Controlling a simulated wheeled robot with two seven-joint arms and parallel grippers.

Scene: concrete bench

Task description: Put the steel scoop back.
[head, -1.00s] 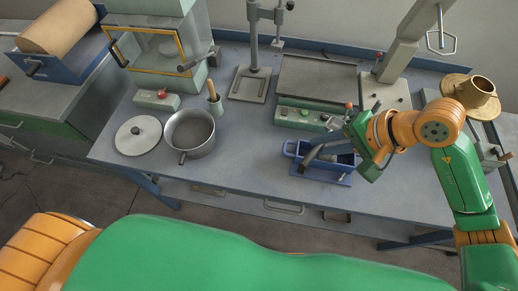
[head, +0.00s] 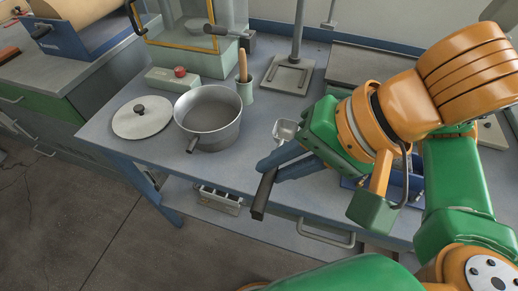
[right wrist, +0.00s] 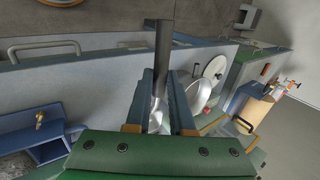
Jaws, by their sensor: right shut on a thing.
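The steel scoop has a shiny bowl (head: 287,130) and a dark handle (head: 263,194). My right gripper (head: 270,170) is shut on it, over the front part of the bench, right of the pot. The bowl points to the back and the handle end toward the bench's front edge. In the right wrist view the dark handle (right wrist: 162,45) stands out beyond the fingers (right wrist: 161,78), with shiny steel between them. The blue tray (head: 348,183) is mostly hidden behind my right arm. My left gripper is not in view.
A grey pot (head: 207,118) stands left of the scoop, with a lid (head: 142,117) beside it. Behind are a green box with a red knob (head: 179,78), a cup with a wooden-handled tool (head: 244,88) and a stand (head: 287,74). Bench between pot and gripper is clear.

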